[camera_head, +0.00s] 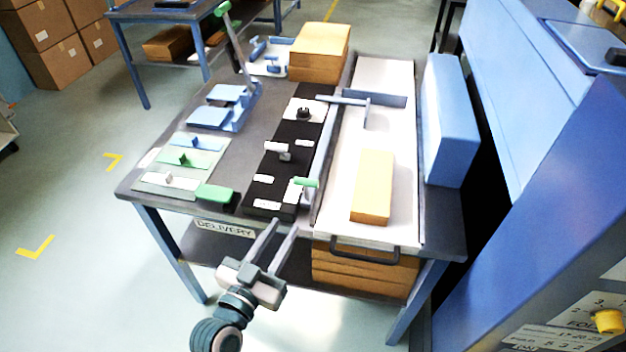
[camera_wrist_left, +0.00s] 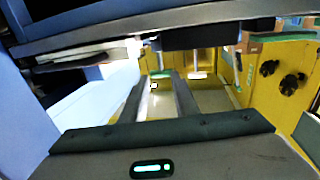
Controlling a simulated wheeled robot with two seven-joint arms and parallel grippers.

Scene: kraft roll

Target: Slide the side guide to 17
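A pale grey-blue rail (camera_head: 325,142), apparently the side guide, runs lengthwise along the left side of the white bed (camera_head: 391,128) on the table. A green handle (camera_head: 306,183) sits at its near end. A black panel (camera_head: 275,165) with white labels and small knobs lies just left of the rail; I cannot read a 17 on it. My left gripper (camera_head: 284,226) is open and empty, in front of the table's near edge, short of the green handle and apart from it. Its spread fingers also show in the left wrist view (camera_wrist_left: 158,90). My right gripper is not in view.
A tan block (camera_head: 372,187) lies on the bed, and a kraft stack (camera_head: 319,52) stands behind. A black bar handle (camera_head: 364,254) juts from the front edge. Green and blue pads (camera_head: 182,160) lie at left. A tall blue machine (camera_head: 540,190) stands close at right.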

